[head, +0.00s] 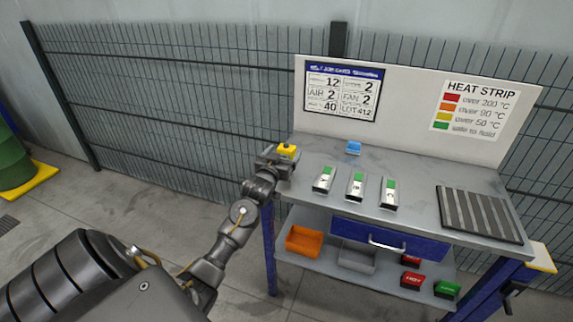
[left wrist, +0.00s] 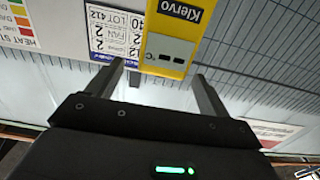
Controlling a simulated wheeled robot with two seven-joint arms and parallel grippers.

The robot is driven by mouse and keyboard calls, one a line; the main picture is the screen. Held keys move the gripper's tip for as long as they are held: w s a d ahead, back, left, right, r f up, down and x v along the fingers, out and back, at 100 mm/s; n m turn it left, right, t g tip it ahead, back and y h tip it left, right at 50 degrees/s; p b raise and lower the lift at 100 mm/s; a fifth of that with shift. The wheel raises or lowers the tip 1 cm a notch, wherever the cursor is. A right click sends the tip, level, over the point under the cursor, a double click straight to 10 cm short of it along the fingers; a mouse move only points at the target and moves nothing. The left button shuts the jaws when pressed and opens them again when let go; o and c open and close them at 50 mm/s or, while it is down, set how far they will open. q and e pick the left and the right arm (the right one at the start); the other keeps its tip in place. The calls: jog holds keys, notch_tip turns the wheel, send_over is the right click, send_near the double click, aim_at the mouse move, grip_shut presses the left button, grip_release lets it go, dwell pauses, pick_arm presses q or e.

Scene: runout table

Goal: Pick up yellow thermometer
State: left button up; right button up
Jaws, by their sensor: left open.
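The yellow thermometer (head: 287,150) is at the left end of the table top in the head view, right at my left gripper. In the left wrist view the thermometer (left wrist: 172,38) shows its yellow body, a grey display face and the word "Klervo". My left gripper (head: 277,157) is open. In the left wrist view its two fingers (left wrist: 156,80) stand apart on either side of the thermometer's near end. I cannot tell whether either finger touches it. My right gripper is not in view.
Several metal blocks with green strips, among them a middle one (head: 356,187), stand on the grey table (head: 410,215). A blue item (head: 353,147) lies behind them. A ribbed dark plate (head: 480,214) is at the right. An upright panel (head: 410,100) closes the back.

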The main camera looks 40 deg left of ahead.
aim_at(288, 146)
pick_arm(q)
jog(key=shift+w+a, duration=0.15)
jog(key=shift+w, duration=0.15)
jog(key=shift+w+a, duration=0.15)
jog(key=shift+w, duration=0.2)
jog(key=x, duration=0.1)
jog(key=p+x, duration=0.1)
jog(key=x, duration=0.2)
jog(key=shift+w+a+f+p, duration=0.15)
jog(key=shift+f+p, duration=0.15)
jog(key=shift+c, duration=0.6)
jog(key=c, duration=0.9)
